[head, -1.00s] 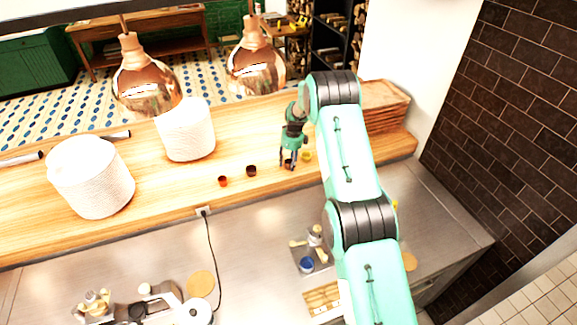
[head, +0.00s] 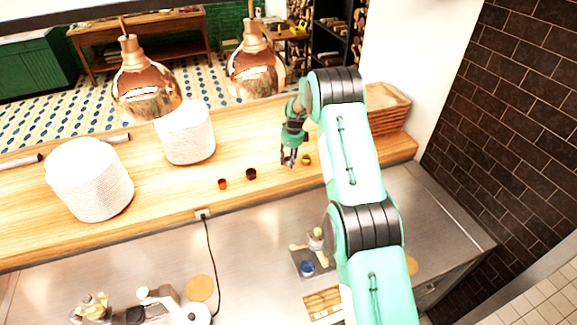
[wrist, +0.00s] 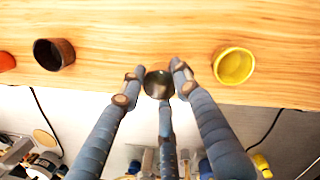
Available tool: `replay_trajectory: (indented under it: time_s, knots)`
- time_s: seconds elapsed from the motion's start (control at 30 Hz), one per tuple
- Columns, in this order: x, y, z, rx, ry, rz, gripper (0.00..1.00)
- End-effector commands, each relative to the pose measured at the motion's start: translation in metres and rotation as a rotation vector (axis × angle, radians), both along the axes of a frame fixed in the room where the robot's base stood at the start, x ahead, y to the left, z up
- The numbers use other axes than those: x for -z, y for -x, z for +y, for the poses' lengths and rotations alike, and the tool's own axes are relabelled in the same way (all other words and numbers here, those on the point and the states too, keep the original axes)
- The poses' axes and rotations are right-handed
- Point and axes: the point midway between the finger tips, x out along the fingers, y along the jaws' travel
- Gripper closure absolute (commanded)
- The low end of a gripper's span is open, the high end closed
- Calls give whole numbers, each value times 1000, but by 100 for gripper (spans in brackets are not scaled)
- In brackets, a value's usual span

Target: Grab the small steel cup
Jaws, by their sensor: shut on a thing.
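The small steel cup (wrist: 158,84) is dark and shiny inside. In the wrist view it sits between the fingertips of my gripper (wrist: 157,76), which are shut around it. In the head view my gripper (head: 288,160) is over the wooden shelf, and its fingers hide most of the cup. I cannot tell whether the cup touches the shelf.
A yellow cup (wrist: 234,66) stands close on the right, a dark brown cup (wrist: 54,54) on the left, and an orange-red cup (head: 222,183) farther left. Copper lamps (head: 255,72) hang above.

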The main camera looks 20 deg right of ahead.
Motion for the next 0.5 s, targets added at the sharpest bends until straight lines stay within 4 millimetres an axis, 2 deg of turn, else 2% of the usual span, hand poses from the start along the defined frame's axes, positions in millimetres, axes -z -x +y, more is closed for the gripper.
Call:
replay_trajectory:
  time_s: [0.5]
  knots:
    - [-10, 66, 10, 0, 1, -1, 91]
